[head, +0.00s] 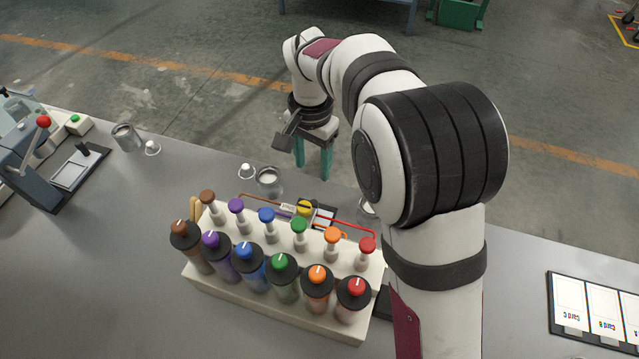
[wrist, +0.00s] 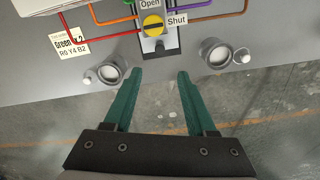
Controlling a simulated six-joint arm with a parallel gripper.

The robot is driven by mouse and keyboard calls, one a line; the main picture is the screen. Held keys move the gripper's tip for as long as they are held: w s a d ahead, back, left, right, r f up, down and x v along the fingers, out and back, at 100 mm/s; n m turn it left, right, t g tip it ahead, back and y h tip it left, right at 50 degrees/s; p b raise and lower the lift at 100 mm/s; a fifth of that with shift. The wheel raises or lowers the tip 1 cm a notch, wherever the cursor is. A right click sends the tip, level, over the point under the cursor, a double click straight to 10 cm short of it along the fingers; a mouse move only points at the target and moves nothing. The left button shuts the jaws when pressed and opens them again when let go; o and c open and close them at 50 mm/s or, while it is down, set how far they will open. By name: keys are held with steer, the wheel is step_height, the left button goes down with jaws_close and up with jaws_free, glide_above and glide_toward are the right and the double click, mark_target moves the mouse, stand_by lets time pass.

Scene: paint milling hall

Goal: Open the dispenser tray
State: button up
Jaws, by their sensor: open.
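The dispenser (head: 225,289) is a cream stepped rack with several coloured bottles and a row of coloured plungers behind them. On its far side is a yellow round knob (head: 304,208), also in the wrist view (wrist: 153,25), on a dark plate (wrist: 160,45). A dark slot crosses the knob roughly level; "Open" is printed above and "Shut" at its right. Which part is the tray is not clear. My gripper (head: 313,170) hangs past the dispenser's far side, fingers open and empty. In the wrist view its teal fingers (wrist: 159,75) point toward the knob without touching it.
Metal cups flank the knob, one left (wrist: 110,71) and one right (wrist: 215,52). Coloured tubes (wrist: 100,38) run to the plate. A press (head: 40,150) stands far left. Cards (head: 597,307) lie at right. Bench is clear at front left.

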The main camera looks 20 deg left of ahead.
mark_target(314, 203)
step_height(314, 203, down, 15)
steer(key=shift+r, duration=0.1)
jaws_close()
stand_by(1.4)
